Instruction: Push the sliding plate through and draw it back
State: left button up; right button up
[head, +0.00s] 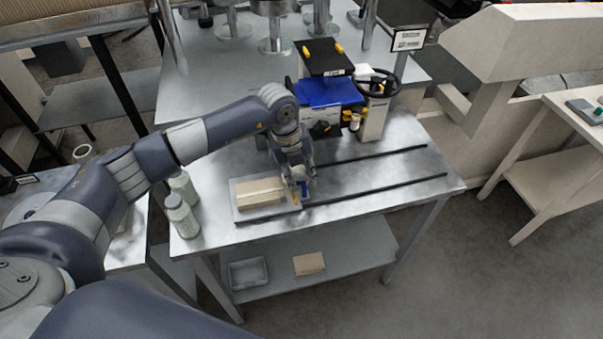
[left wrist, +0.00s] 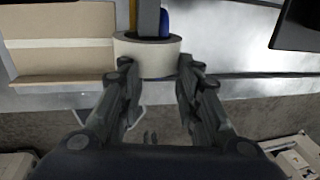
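The pale sliding plate (head: 241,213) lies at the left end of two black rails on the metal table, with a brown kraft block (head: 262,193) on it. The block also shows at upper left in the left wrist view (left wrist: 62,60). My left gripper (head: 298,186) points down at the plate's right end. In the left wrist view its two fingers (left wrist: 155,72) stand apart, beside the edges of a cream, round piece (left wrist: 147,58) with a grey upright in it. Whether they touch it, I cannot tell. My right gripper is out of view.
The black rails (head: 390,190) run clear to the right. Behind them stands a machine with a blue block (head: 330,92) and black handwheel (head: 378,82). Two pale bottles (head: 181,218) stand at the table's left edge. A lower shelf (head: 345,262) holds a tray and a brown piece.

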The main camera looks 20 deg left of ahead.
pick_arm(q)
jog(key=shift+d+f, duration=0.1)
jog(key=shift+f, duration=0.45)
grip_shut()
jog(key=shift+w, duration=0.1)
